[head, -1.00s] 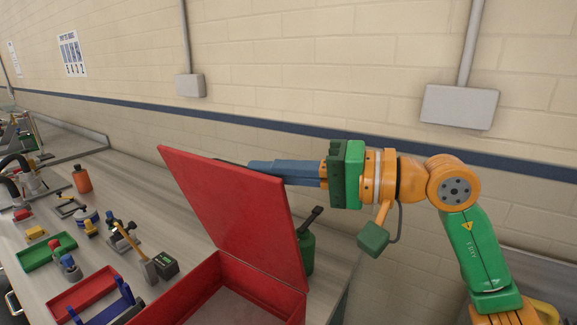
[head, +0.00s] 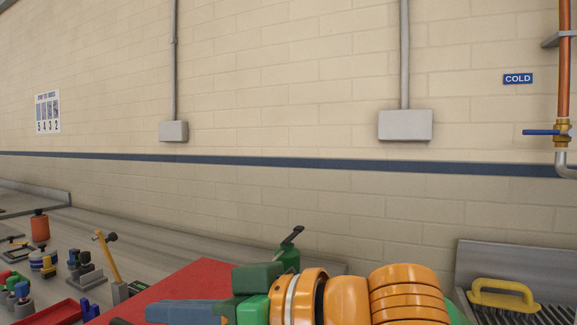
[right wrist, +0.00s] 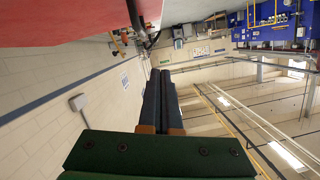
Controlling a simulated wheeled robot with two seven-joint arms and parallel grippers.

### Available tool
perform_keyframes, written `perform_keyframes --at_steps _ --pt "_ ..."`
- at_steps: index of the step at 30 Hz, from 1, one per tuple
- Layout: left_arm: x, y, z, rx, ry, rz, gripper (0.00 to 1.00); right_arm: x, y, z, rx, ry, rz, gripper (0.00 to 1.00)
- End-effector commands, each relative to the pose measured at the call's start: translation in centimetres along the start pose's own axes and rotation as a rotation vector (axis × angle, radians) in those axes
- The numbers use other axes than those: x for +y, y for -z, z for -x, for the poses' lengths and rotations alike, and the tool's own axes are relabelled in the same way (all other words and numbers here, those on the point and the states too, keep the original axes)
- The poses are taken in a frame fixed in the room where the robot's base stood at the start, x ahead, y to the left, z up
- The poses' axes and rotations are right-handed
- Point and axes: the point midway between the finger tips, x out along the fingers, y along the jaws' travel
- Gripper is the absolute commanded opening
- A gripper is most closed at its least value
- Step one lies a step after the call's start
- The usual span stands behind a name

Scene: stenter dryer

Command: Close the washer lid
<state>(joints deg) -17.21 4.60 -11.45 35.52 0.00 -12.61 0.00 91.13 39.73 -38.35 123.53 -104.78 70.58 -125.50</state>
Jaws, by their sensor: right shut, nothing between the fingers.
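The red washer lid (head: 165,285) shows as a flat red surface at the bottom of the head view. The washer's box is out of frame there, so I cannot tell whether the lid lies fully down on it. My right gripper (head: 150,313) is shut and empty, with its blue fingers in front of or over the red surface. In the right wrist view the dark fingers of the right gripper (right wrist: 165,75) lie together. A broad red surface, the lid (right wrist: 60,22), fills that view's top left, apart from the fingertips. My left gripper is not in view.
A green can with a dark spout (head: 288,255) stands behind the lid. Tools and an orange bottle (head: 40,226) stand on the grey bench at left. A yellow-handled object (head: 502,293) is at the right. The wall rises behind.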

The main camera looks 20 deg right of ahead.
Motion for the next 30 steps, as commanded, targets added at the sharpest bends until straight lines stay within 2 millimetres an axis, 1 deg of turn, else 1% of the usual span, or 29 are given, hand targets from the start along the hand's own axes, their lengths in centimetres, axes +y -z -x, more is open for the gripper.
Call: perform_keyframes --at_steps 1,3,9,12,19,30 --pt "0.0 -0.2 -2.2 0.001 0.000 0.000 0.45 0.3 -2.2 -0.5 -0.001 -0.007 0.036 0.00" --pt "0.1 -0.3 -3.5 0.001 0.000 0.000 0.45 0.3 -3.5 -0.9 0.000 -0.019 0.087 0.00" --pt "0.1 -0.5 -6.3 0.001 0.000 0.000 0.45 0.5 -6.7 -1.6 -0.001 -0.049 0.202 0.00" --pt "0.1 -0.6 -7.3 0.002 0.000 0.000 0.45 0.7 -7.7 -1.9 0.000 -0.060 0.242 0.00" --pt "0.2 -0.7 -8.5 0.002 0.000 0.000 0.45 0.9 -8.9 -2.2 -0.001 -0.074 0.298 0.00" --pt "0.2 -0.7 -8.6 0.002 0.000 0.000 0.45 1.0 -9.3 -2.3 -0.008 -0.077 0.311 0.00"
